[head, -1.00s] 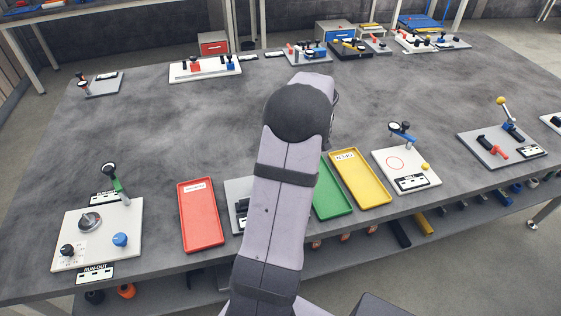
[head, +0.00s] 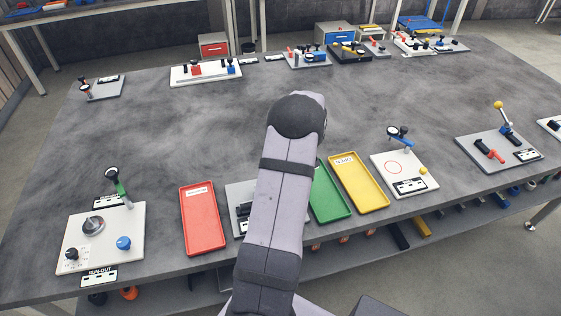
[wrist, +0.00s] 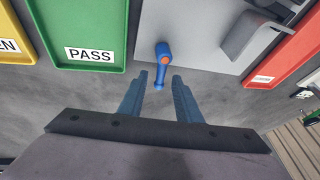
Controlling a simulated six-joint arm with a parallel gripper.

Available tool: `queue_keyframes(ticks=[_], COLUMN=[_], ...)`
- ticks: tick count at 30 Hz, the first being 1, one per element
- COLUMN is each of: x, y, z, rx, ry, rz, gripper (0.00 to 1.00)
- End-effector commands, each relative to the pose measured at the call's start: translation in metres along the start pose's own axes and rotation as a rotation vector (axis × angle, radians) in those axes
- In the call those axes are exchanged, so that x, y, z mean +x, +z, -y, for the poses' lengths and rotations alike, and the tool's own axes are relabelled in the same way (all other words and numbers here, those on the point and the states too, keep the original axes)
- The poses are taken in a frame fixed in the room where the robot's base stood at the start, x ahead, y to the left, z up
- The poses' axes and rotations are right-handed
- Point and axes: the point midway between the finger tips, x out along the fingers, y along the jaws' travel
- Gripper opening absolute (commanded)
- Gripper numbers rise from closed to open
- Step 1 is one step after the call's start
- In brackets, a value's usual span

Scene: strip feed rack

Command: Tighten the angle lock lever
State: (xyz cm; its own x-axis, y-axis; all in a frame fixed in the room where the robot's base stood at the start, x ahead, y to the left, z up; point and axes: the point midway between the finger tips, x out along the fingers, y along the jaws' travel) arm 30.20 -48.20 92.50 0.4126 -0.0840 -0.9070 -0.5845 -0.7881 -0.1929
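A small lever (wrist: 163,68), blue with an orange part, shows in the wrist view near the edge of a light grey plate (wrist: 200,30). I take it for the angle lock lever. Its blue free end points toward my gripper. My gripper (wrist: 160,77) is open, with one blue-grey finger on each side of the lever's free end; no contact is visible, and the height gap is hard to judge. In the head view, the grey plate (head: 235,190) is partly hidden behind my arm; the lever and gripper are hidden there.
A green tray (head: 333,213) marked PASS in the wrist view and a red tray (head: 203,249) flank the plate. A yellow tray (head: 372,205) lies beyond the green one. A grey angled part (wrist: 248,38) rises from the plate beside the lever. The table's middle is clear.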

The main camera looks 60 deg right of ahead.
Motion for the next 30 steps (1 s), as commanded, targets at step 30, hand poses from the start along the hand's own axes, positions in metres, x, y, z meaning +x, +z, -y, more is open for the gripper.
queue_keyframes(ticks=[30], x=[0.0033], y=[0.0007], z=[-0.0034], rx=[0.088], ry=[0.039], rz=[-0.021], gripper=[0.00])
